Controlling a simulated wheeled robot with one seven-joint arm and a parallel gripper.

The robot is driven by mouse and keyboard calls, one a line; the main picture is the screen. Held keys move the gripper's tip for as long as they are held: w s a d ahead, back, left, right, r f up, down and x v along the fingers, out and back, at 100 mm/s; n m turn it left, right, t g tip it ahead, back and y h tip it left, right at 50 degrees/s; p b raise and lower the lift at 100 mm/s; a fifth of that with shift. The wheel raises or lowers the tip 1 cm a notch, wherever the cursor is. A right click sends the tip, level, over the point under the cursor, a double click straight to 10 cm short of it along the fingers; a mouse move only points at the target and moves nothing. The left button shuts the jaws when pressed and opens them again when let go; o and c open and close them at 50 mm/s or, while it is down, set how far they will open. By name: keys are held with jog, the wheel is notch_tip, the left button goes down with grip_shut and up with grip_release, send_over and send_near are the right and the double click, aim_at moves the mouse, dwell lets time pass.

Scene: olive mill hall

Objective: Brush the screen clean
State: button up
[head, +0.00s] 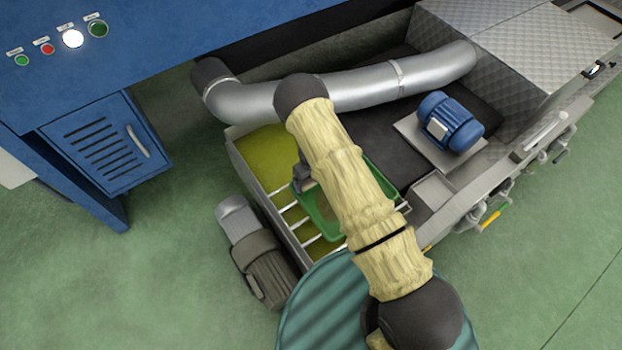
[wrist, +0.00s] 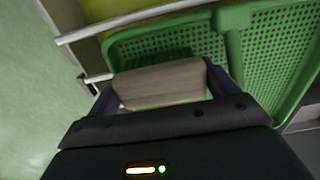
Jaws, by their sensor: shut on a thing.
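My gripper (wrist: 162,92) is shut on a pale wooden block, the brush (wrist: 160,84), held crosswise between the fingers in the wrist view. The screen (wrist: 275,60) is green and perforated, with two mesh faces meeting at a raised edge. The brush is over or against the left mesh face; I cannot tell whether they touch. In the head view the green screen (head: 318,218) sits in the steel trough, partly hidden by my arm. My gripper (head: 303,180) shows there as a dark shape at its left edge; the brush is hidden.
Yellow-green liquid or pulp (head: 268,160) lies in the trough, with pale bars (head: 290,208) along its left side. A silver pipe (head: 345,92) crosses behind my arm. A blue motor (head: 450,122) stands right, and a grey motor (head: 262,265) lies left. Green floor is clear at lower left.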

jog(key=shift+f, duration=0.25)
jog(key=shift+s+d+r+p, duration=0.1)
jog(key=shift+s+d+p, duration=0.2)
jog(key=shift+s+d, duration=0.3)
jog(key=shift+s+d+r+p, duration=0.1)
jog(key=shift+s+d+p, duration=0.25)
jog(key=shift+s, duration=0.45)
jog(key=shift+s+d+f, duration=0.1)
jog(key=shift+s, duration=0.05)
jog(key=shift+d, duration=0.1)
jog(key=shift+s+d+f, duration=0.1)
jog(key=shift+s+d, duration=0.45)
jog(key=shift+s, duration=0.3)
jog(key=shift+s+d+f, duration=0.1)
jog(key=shift+s+d, duration=0.4)
jog(key=shift+s, duration=0.3)
jog(key=shift+s+d, duration=0.1)
jog(key=shift+s, duration=0.15)
jog(key=shift+s+d+r, duration=0.1)
jog(key=shift+s+d, duration=0.4)
jog(key=shift+s, duration=0.15)
jog(key=shift+s+d+r, duration=0.1)
jog(key=shift+s+d, duration=0.35)
jog(key=shift+s, duration=0.2)
